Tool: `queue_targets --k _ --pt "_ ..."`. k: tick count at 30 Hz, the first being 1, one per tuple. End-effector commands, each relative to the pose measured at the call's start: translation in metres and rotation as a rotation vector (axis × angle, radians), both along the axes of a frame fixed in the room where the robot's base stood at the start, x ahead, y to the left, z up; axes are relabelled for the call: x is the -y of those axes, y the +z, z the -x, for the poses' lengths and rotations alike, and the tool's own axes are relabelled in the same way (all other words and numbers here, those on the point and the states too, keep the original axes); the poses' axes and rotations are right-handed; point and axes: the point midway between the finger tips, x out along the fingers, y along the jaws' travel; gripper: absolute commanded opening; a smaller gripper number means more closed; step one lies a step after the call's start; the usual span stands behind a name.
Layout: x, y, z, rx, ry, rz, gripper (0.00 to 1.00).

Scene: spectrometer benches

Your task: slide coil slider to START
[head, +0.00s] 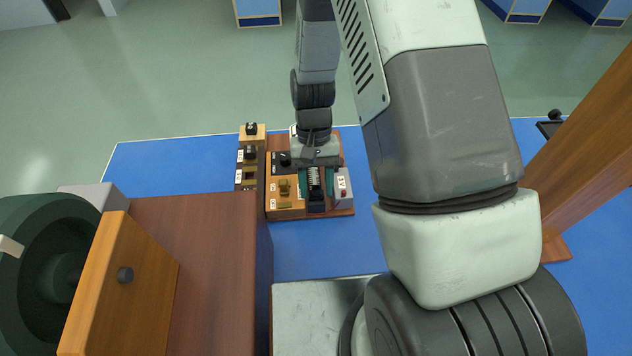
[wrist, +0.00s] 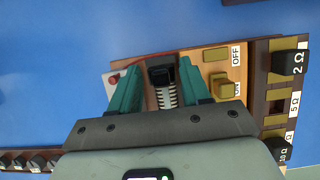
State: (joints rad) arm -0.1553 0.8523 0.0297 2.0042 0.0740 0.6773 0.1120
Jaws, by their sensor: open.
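The coil slider (wrist: 161,76) is a black block at the far end of a pale wound coil (wrist: 167,98), on a wooden board. It shows in the head view as a dark block (head: 317,201) at the near end of the coil. My gripper (wrist: 161,84) is open, with one teal finger on each side of the slider and coil. Whether either finger touches the slider I cannot tell. In the head view my gripper (head: 316,188) is over the board from behind. No START mark is readable; my gripper hides part of the board.
Beside the coil are brass switches (wrist: 222,87) with an OFF label (wrist: 236,55). A strip of resistor plugs (wrist: 283,66) stands beyond them. A red button (wrist: 115,77) is on the other side.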

Motion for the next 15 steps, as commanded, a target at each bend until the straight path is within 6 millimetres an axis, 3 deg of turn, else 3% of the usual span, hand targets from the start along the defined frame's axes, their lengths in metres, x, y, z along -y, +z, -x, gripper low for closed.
queue_targets --k 5,15 --pt "0.000 0.009 -0.005 0.005 0.000 -0.001 0.47" --pt "0.000 0.070 -0.030 0.006 0.000 -0.001 0.47"
